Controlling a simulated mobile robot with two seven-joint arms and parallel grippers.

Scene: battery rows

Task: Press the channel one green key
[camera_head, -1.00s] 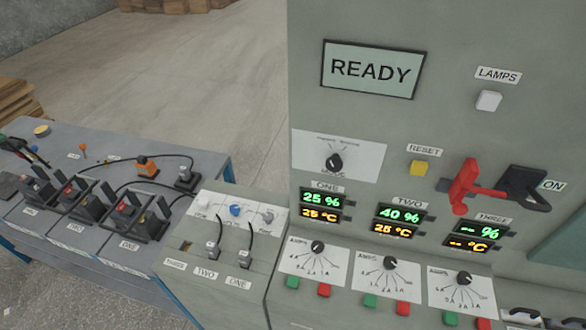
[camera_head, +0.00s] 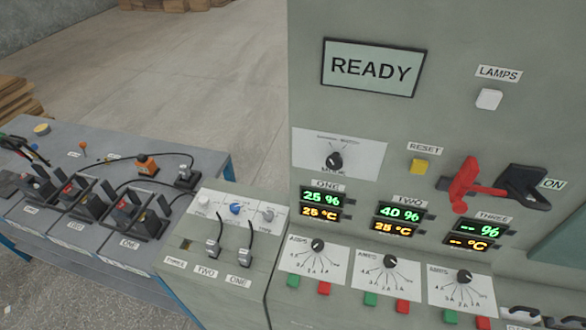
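The channel one green key (camera_head: 293,281) is a small green button on the grey panel, below the left AMPS dial (camera_head: 318,245). A red key (camera_head: 324,288) sits just right of it. Above the dial, the channel ONE readouts (camera_head: 321,198) show 25 % in green and 25 °C in orange. Channels TWO and THREE have their own green keys (camera_head: 370,299) (camera_head: 450,316) further right. The screen (camera_head: 372,68) reads READY. Neither of my grippers is in view.
A yellow RESET key (camera_head: 418,167), a white LAMPS key (camera_head: 488,99) and a red lever (camera_head: 464,186) beside ON are on the panel. A lower plug box (camera_head: 225,270) and a bench (camera_head: 130,150) with batteries and cables stand left.

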